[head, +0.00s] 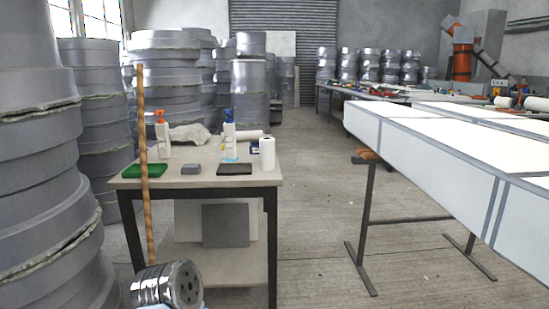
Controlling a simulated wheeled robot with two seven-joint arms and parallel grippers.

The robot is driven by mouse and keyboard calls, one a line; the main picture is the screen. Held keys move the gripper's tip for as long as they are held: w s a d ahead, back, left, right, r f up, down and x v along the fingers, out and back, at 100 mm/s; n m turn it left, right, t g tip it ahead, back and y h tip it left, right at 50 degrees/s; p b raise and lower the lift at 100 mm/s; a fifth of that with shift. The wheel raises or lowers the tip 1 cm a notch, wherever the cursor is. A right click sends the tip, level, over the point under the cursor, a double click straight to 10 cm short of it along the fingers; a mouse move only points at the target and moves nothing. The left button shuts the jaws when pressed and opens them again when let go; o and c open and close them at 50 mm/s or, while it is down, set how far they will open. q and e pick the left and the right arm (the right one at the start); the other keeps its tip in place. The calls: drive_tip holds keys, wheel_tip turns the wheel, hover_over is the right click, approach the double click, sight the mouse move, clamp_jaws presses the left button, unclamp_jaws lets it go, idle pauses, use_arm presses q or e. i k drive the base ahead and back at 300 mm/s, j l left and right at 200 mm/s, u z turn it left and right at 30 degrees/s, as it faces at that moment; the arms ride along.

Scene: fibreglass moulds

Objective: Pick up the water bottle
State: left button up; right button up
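I see no plain water bottle that I can be sure of. Two white spray bottles stand upright on the small work table (130,183). One is a spray bottle with an orange-red trigger (162,141), toward the table's left. The other is a spray bottle with a blue trigger (229,142), right of the middle; its label and contents are too small to read.
A green pad (146,171), a grey block (191,168), a dark pad (234,169) and a white roll (267,153) share the table. A wooden pole (145,190) rises before it. Stacked grey moulds (45,150) crowd the left. Floor (315,230) is clear between tables.

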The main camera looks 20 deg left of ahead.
sight(229, 133)
drive_tip(key=i+l+u, duration=0.2)
drive_tip(key=i+u, duration=0.3)
drive_tip(key=i+l+u, duration=0.5)
